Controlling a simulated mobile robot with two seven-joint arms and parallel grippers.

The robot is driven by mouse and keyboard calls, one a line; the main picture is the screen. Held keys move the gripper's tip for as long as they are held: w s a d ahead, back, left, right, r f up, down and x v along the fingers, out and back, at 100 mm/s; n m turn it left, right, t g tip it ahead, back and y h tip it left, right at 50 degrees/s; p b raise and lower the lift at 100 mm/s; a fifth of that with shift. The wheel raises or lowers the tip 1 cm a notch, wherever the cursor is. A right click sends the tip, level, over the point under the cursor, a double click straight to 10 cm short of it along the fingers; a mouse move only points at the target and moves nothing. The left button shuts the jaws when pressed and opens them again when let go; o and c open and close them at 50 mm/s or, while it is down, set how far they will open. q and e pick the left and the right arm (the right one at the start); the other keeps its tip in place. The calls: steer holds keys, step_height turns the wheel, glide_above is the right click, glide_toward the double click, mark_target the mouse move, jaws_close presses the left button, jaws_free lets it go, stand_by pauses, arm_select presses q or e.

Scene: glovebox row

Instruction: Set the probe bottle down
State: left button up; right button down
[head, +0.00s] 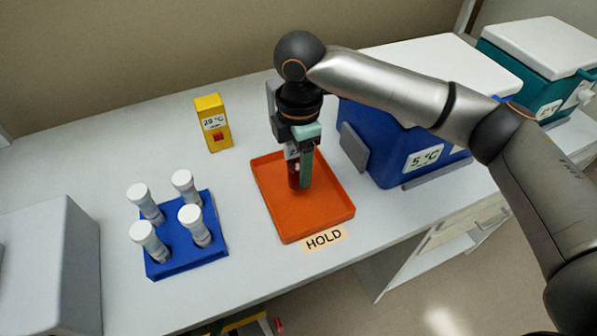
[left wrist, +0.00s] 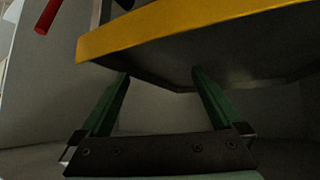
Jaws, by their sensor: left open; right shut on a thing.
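My right gripper (head: 300,178) points down over the orange tray (head: 325,222) in the head view. It is shut on a dark red bottle with a white label, the probe bottle (head: 293,177), which stands about upright. The fingers hide part of the bottle. Its lower end is over the tray's floor, inside the rim; I cannot tell whether it touches. A HOLD label (head: 324,238) lies at the tray's front edge. My left gripper (left wrist: 160,74) is open and empty in the left wrist view, and does not show in the head view.
A blue rack (head: 187,262) with several white-capped vials stands left of the tray. A yellow thermometer box (head: 213,123) stands behind. A blue cooler (head: 400,155) marked 5 °C is close on the right. A yellow-edged surface (left wrist: 190,25) is near my left gripper.

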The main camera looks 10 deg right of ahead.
mark_target(298, 175)
steer(key=shift+f, duration=1.55)
steer(key=shift+c, duration=0.9)
jaws_free()
steer(key=shift+f, duration=0.15)
step_height(298, 175, up, 12)
steer(key=shift+r+p, duration=0.2)
steer(key=shift+p, duration=0.15)
